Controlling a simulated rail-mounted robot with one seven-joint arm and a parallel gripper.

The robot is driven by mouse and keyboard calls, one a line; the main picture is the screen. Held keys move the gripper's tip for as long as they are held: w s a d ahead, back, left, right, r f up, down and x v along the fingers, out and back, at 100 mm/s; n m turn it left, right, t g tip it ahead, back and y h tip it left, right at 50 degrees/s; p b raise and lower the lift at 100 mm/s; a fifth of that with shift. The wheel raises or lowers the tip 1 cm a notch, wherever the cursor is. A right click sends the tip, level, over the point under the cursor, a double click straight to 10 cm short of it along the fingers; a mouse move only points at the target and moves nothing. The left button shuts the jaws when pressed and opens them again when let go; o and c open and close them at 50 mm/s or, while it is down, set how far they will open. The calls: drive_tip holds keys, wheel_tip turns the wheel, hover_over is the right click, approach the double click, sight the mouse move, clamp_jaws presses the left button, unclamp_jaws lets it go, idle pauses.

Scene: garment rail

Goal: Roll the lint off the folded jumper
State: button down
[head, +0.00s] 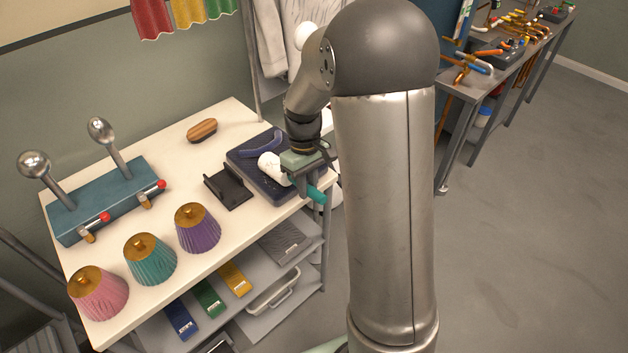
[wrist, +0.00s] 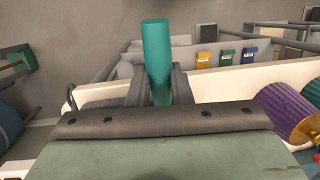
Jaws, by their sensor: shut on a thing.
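The folded jumper (head: 241,157) is dark navy and lies at the right end of the white table in the head view, partly covered by my gripper and the roller. My gripper (head: 304,178) is shut on the teal handle of the lint roller (head: 270,165), over the jumper's front right part. The roller's white head points left over the jumper. I cannot tell whether it touches the cloth. In the wrist view the teal handle (wrist: 157,55) stands between the two dark fingers (wrist: 158,90). Any lint is too small to make out.
A black stand (head: 229,188) sits just left of the jumper. A wooden brush (head: 202,130) lies behind it. Purple (head: 197,230), teal (head: 150,260) and pink (head: 98,295) pleated shades line the front edge. A blue block (head: 105,200) with metal knobs stands at left.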

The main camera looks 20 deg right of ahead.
drive_tip(key=shift+s+a, duration=0.75)
drive_tip(key=shift+a, duration=1.2)
drive_tip(key=w+d+p, duration=0.1)
drive_tip(key=w+d, duration=0.4)
drive_tip(key=d, duration=0.9)
drive_tip(key=w+d, duration=0.1)
drive_tip(key=d, duration=0.1)
drive_tip(key=shift+w+d+f+p, duration=0.1)
drive_tip(key=shift+w+p, duration=0.05)
drive_tip(key=shift+p, duration=0.25)
drive_tip(key=s+p+v, duration=0.1)
drive_tip(key=p+v, duration=0.3)
drive_tip(key=v, duration=0.2)
drive_tip(key=shift+r, duration=0.55)
idle(0.5)
